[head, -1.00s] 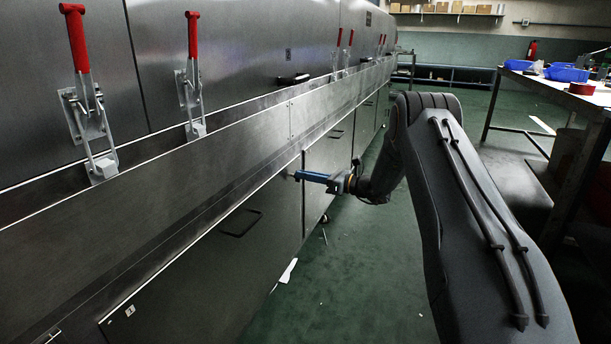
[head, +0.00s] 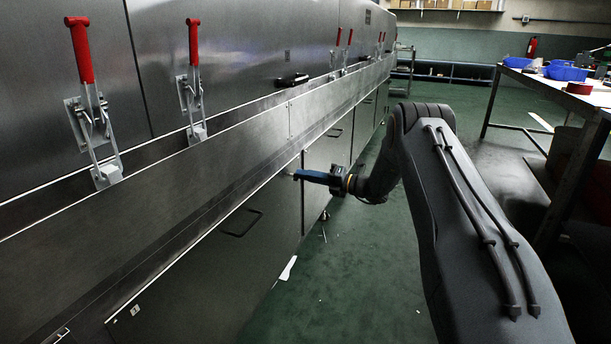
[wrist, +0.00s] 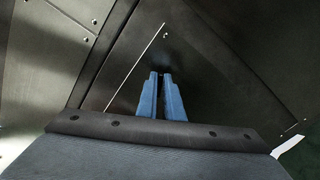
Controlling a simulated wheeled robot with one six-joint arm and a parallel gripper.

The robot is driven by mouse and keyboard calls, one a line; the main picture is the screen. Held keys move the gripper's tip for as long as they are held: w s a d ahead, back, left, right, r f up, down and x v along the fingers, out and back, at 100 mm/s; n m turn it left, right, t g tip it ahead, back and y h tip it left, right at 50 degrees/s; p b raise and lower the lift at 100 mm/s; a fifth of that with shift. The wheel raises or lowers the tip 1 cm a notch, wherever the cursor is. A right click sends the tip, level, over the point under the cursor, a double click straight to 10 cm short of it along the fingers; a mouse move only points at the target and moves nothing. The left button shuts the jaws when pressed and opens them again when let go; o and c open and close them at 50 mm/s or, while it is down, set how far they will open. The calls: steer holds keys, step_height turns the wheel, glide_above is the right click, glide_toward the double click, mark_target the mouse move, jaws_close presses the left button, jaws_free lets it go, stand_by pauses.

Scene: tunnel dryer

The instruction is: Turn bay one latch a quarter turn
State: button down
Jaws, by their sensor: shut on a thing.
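My gripper (head: 297,174) reaches left to the steel front of the dryer, near the top corner of a lower door panel (head: 205,255). Its blue fingers touch or nearly touch the panel. In the wrist view the fingers (wrist: 160,75) are close together with a narrow gap, their tips against the dark panel. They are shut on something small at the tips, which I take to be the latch. The latch is mostly hidden by the fingers, and its angle cannot be told.
Red-handled toggle clamps (head: 80,50) stand along the upper steel ledge. A black door handle (head: 241,222) juts from the lower panel. A workbench (head: 575,88) with blue bins (head: 566,72) stands at the right.

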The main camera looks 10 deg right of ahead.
steer(key=m, duration=0.5)
steer(key=shift+d+f+m, duration=0.1)
steer(key=shift+f+m, duration=0.15)
steer(key=shift+m, duration=0.05)
stand_by(0.4)
steer(key=c, duration=1.9)
jaws_free()
steer(key=p+v, duration=0.2)
steer(key=v, duration=0.5)
steer(key=shift+s+d, duration=0.2)
steer(key=shift+d, duration=0.1)
steer(key=shift+a, duration=0.1)
